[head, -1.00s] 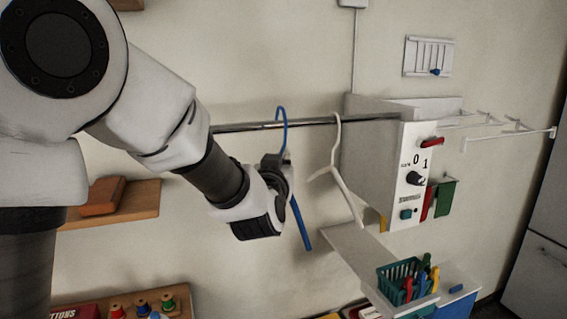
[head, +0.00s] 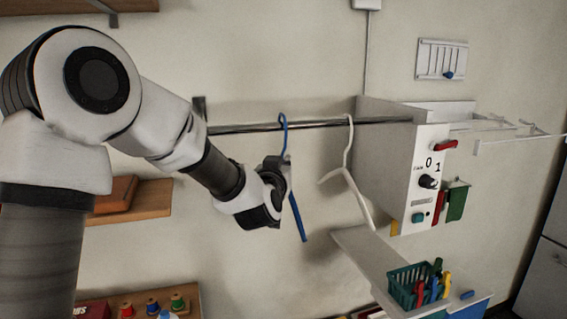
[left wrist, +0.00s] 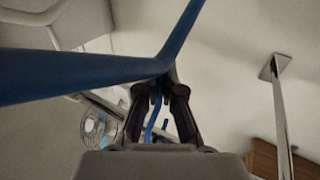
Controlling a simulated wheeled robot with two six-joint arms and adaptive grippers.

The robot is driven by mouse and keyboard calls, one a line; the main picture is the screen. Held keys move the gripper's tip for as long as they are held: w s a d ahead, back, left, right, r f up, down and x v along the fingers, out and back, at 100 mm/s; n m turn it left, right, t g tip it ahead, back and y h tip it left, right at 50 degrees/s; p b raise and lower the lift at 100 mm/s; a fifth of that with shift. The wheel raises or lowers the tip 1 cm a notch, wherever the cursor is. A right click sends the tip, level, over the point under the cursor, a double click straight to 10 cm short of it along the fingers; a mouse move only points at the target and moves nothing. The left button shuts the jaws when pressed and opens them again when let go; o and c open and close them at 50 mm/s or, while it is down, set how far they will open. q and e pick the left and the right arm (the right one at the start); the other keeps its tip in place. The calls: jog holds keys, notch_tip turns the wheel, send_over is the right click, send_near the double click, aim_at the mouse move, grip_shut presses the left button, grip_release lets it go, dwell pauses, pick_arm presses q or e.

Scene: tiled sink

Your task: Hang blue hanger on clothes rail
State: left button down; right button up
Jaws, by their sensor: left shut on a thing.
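The blue hanger (head: 297,218) is held by my left gripper (head: 284,176), which is shut on it just below the hook. The hook rises to the height of the clothes rail (head: 318,124), and its curved top shows slightly above the rail. I cannot tell whether the hook rests over the rail or is in front of it. Part of the hanger is hidden behind the gripper. In the left wrist view, the blue hanger (left wrist: 80,76) crosses close to the camera, between the fingers of the left gripper (left wrist: 160,92). My right gripper is not in view.
A white hanger (head: 349,170) hangs on the rail to the right. A control box (head: 428,185) stands at the rail's right end. Wooden shelves (head: 140,203) are at the left; a teal basket (head: 402,290) is below right. The rail left of the blue hanger is bare.

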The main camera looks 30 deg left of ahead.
pick_arm(q)
jog(key=shift+w+f, duration=0.1)
jog(key=shift+f, duration=0.2)
jog(key=c, duration=1.2)
grip_release()
jog(key=shift+c, duration=0.2)
jog(key=v, duration=1.2)
